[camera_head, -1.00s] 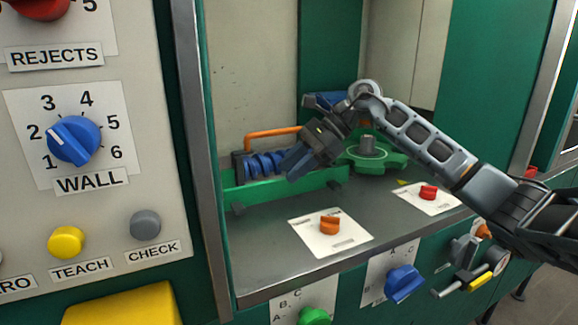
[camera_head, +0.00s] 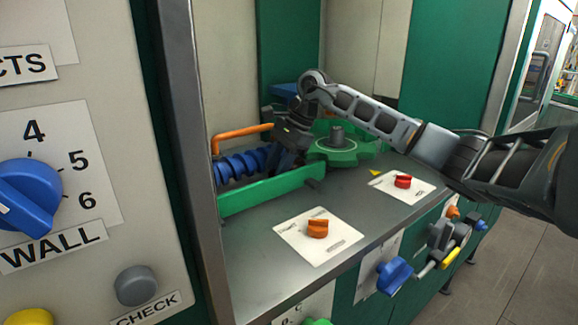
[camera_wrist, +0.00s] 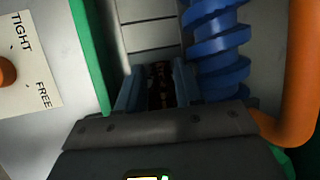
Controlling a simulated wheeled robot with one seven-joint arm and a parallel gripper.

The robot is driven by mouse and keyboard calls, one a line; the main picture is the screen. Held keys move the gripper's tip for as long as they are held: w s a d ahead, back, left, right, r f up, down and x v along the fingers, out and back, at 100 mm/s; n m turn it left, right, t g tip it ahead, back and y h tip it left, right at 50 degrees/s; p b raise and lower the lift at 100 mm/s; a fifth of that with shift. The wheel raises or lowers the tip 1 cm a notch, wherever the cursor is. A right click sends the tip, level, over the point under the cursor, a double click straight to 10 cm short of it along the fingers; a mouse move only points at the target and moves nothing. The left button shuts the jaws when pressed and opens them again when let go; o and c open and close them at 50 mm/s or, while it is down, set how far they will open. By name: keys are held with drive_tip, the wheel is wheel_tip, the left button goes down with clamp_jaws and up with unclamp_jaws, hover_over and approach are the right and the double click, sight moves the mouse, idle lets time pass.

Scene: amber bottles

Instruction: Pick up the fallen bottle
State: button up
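My gripper (camera_head: 283,162) reaches down between the blue screw (camera_head: 241,164) and the green guide rail (camera_head: 270,190) in the head view. In the wrist view its two blue fingers (camera_wrist: 158,78) stand on either side of a dark brown bottle (camera_wrist: 160,88). The bottle fills most of the gap between them. I cannot tell whether the fingers press on it. Its lower part is hidden by the gripper body. In the head view the bottle is hidden behind the gripper and rail.
The blue screw (camera_wrist: 215,50) and an orange bar (camera_wrist: 298,75) are close on the right in the wrist view. The green star wheel (camera_head: 340,150) stands beside my gripper. An orange knob (camera_head: 318,229) and a red knob (camera_head: 403,181) sit on the counter in front.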

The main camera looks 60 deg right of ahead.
drive_tip(key=shift+x, duration=1.1)
clamp_jaws()
drive_tip(key=shift+r, duration=0.1)
